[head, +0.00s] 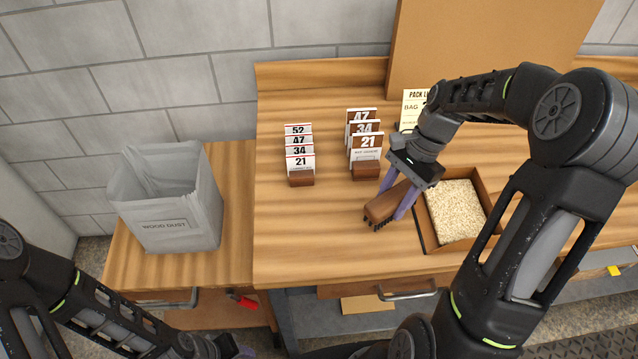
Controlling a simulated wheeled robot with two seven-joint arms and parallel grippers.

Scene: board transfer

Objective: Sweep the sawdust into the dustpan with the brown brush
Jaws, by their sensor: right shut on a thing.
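My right gripper (396,194) is shut on the brown brush (383,208), a wooden block with dark bristles facing down. It holds the brush at or just above the bench top, left of a wooden tray; I cannot tell if the bristles touch. The tray (427,228) holds pale granular material (455,208) that looks like sawdust or shavings. No loose sawdust shows clearly on the bench. I see no clear dustpan. My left gripper (232,347) is low at the bottom edge, partly cut off, away from the bench top.
A grey bin (170,225) labelled "WOOD DUST" stands on the lower left bench. Numbered cards stand in two wooden holders (301,179) (366,170) at the back. A brown board (480,40) and a packing list (412,108) are behind. The bench's front left is clear.

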